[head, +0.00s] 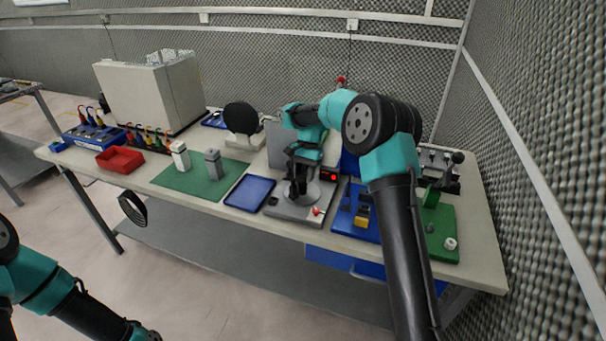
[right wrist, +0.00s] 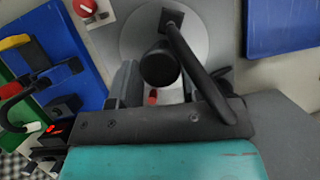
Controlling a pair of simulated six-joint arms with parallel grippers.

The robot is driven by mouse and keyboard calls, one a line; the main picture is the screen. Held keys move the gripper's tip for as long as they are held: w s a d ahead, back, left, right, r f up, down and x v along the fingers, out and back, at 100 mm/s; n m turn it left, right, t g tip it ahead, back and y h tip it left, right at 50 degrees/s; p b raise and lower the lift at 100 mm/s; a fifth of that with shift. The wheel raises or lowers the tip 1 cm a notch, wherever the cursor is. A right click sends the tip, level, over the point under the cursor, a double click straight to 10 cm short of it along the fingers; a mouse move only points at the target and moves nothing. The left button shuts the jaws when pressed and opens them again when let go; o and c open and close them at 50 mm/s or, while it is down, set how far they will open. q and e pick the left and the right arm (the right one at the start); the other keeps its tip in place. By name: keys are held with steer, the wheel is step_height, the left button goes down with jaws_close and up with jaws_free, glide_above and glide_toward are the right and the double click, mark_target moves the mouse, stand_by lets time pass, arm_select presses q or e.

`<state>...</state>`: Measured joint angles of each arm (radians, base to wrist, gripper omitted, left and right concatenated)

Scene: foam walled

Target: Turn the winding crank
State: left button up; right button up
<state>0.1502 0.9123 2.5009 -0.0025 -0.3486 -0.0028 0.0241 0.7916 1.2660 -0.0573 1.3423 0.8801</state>
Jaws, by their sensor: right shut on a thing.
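The winding crank is black and sits over a round pale grey disc (head: 322,193) on a grey base (head: 290,211) near the table's front edge. In the right wrist view, its dark round knob (right wrist: 158,66) lies between the fingers of my right gripper (right wrist: 163,88). A curved black bar (right wrist: 200,68) runs from a square black piece above the disc (right wrist: 140,35) down past the right finger. In the head view, my right gripper (head: 299,182) points down over the disc and hides much of the crank. My left arm shows at the lower left; its gripper is outside the frame.
A blue tray (head: 250,193) lies left of the base, beside a green mat (head: 195,180) with two small blocks. A blue board (head: 350,222) and a green board (head: 437,235) with fittings stand close on the right. A red bin (head: 120,159) is farther left.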

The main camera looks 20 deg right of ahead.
stand_by(0.4)
steer(key=o, duration=0.9)
steer(key=shift+r, duration=0.1)
steer(key=v, duration=1.7)
steer(key=shift+d, duration=0.3)
